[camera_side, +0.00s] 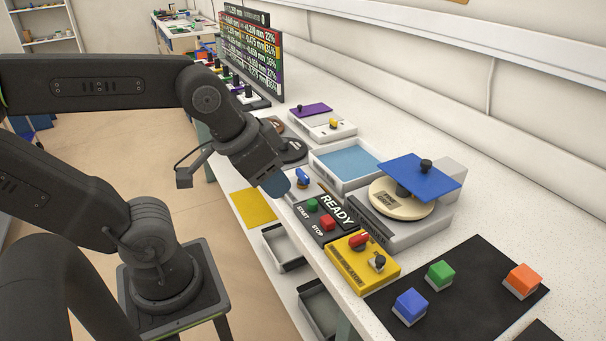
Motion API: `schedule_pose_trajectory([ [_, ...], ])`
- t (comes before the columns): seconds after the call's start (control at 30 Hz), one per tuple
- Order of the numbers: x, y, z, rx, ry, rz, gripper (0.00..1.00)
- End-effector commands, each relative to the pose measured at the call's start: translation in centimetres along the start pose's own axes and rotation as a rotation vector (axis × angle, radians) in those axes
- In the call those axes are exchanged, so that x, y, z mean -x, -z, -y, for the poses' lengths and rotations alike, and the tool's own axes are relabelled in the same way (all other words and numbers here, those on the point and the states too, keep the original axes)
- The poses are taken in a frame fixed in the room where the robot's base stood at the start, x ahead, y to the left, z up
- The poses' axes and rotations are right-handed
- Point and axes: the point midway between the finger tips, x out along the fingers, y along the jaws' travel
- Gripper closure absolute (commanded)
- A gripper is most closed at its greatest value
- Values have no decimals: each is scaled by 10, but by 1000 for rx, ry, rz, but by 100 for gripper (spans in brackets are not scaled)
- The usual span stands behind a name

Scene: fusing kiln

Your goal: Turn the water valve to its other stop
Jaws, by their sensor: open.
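The water valve appears to be the small blue handle (302,178) on a light grey base, at the worktop's front edge behind the READY panel. The handle stands slightly tilted in the picture; its exact turn against the stops is too small to read. My gripper (276,184) points down just left of the valve in the picture, with blue-tipped fingers. It is open, with nothing seen between the fingers. The fingers overlap each other from this side, and I cannot tell whether they touch the base; the handle shows apart from them.
The START/STOP panel (325,215) and a yellow box (345,268) with a red knob (359,241) stand nearby. Behind are a blue-lined tray (347,163) and a turntable device (402,206) under a blue plate (422,180). Coloured blocks lie on a black mat (470,295).

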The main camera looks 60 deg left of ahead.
Motion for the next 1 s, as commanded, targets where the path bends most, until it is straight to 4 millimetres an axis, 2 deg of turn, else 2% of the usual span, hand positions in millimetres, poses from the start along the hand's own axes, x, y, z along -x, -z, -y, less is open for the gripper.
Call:
schedule_pose_trajectory([
  [0.17,-4,17,11,-167,39,56,58],
  [0.37,-26,62,46,-669,96,247,58],
  [0.5,-51,92,78,-1043,76,416,58],
  [0.7,-84,119,117,-1440,-18,610,58],
  [0.83,-95,125,130,-1568,-66,673,58],
  [1.0,-104,124,136,-1611,-84,694,58],
])
